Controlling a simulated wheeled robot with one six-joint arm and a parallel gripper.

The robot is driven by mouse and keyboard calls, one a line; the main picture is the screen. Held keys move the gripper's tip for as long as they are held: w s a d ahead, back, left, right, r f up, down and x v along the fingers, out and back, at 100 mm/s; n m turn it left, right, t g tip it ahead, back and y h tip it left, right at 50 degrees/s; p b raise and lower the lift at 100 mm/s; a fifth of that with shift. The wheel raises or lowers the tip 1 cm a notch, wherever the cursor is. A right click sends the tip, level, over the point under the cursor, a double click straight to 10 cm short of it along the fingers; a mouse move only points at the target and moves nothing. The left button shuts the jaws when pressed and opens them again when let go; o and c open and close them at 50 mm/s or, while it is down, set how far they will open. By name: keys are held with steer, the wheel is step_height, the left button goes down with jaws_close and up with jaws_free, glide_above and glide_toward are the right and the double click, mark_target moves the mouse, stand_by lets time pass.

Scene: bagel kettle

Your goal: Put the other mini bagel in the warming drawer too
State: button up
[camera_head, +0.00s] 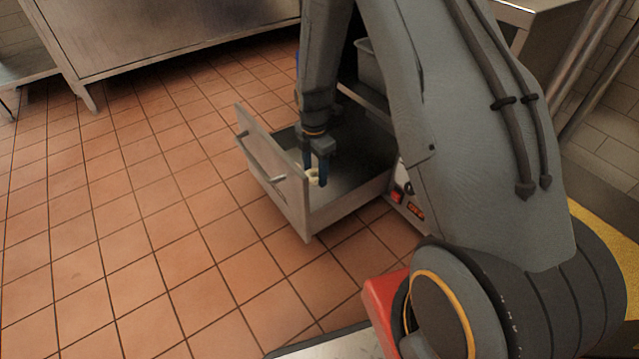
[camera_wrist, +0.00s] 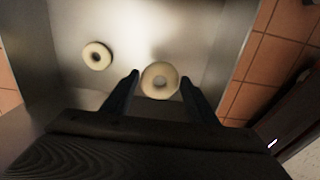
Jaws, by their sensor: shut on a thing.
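The warming drawer (camera_head: 352,209) stands pulled open, with its front panel and bar handle toward the left. My gripper (camera_head: 316,182) points down inside the drawer, close behind the front panel. It is shut on a pale ring-shaped mini bagel (camera_wrist: 160,80), which sits between the two dark fingertips (camera_wrist: 158,84) in the wrist view. Another mini bagel (camera_wrist: 97,55) lies on the drawer floor (camera_wrist: 140,25), left of the held one. In the head view only one mini bagel (camera_head: 313,177) shows, at the fingertips. I cannot tell whether the held bagel touches the drawer floor.
The warming unit's front with a red switch (camera_head: 397,197) is right of the drawer. A grey bin (camera_head: 371,66) stands behind. A steel cabinet (camera_head: 170,35) is at the back left. The tiled floor (camera_head: 130,220) left of the drawer is clear.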

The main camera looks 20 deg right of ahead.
mark_target(316, 197)
step_height(316, 197, down, 8)
steer(key=b, duration=0.4)
steer(key=shift+f, duration=0.2)
steer(key=shift+f, duration=0.15)
steer(key=o, duration=1)
steer(key=shift+o, duration=0.2)
step_height(316, 197, up, 12)
steer(key=p, duration=0.6)
